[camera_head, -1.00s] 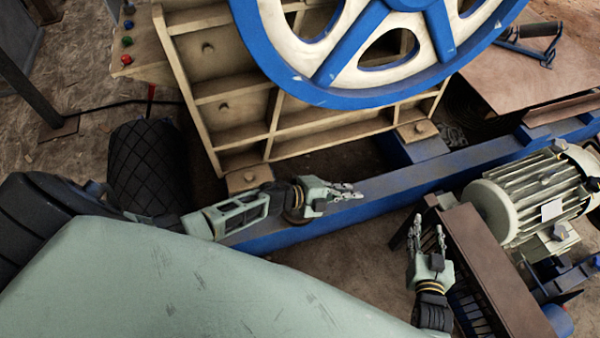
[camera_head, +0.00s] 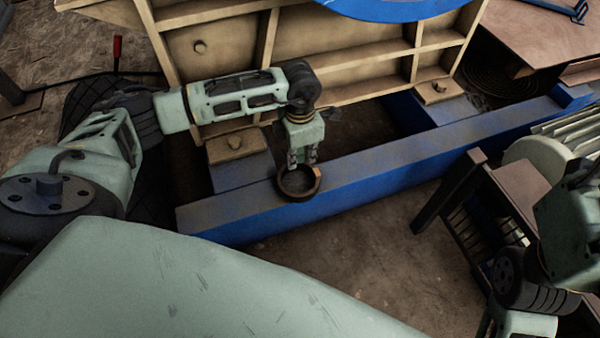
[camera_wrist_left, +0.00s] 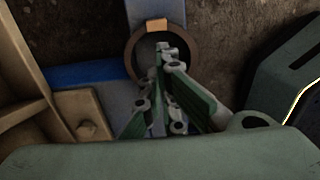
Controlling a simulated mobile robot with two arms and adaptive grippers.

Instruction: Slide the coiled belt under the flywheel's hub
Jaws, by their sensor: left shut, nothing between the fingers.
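A dark coil with concentric rings (camera_head: 503,78), which looks like the coiled belt, lies on the ground behind the blue beam, partly hidden by a brown plate. Only the lower blue rim of the flywheel (camera_head: 400,8) shows at the top of the head view; its hub is out of view. My left gripper (camera_head: 302,160) points down, shut and empty, over a brown ring (camera_head: 285,192) on the blue beam. In the left wrist view, the fingertips (camera_wrist_left: 163,47) appear within the outline of the ring (camera_wrist_left: 134,50); I cannot tell whether they touch it. My right gripper does not show.
The blue beam (camera_head: 400,158) runs across in front of the beige ribbed crusher frame (camera_head: 350,68). A brown guard (camera_head: 520,190) and a motor (camera_head: 545,155) stand at right. Bare ground (camera_head: 350,245) lies in front of the beam.

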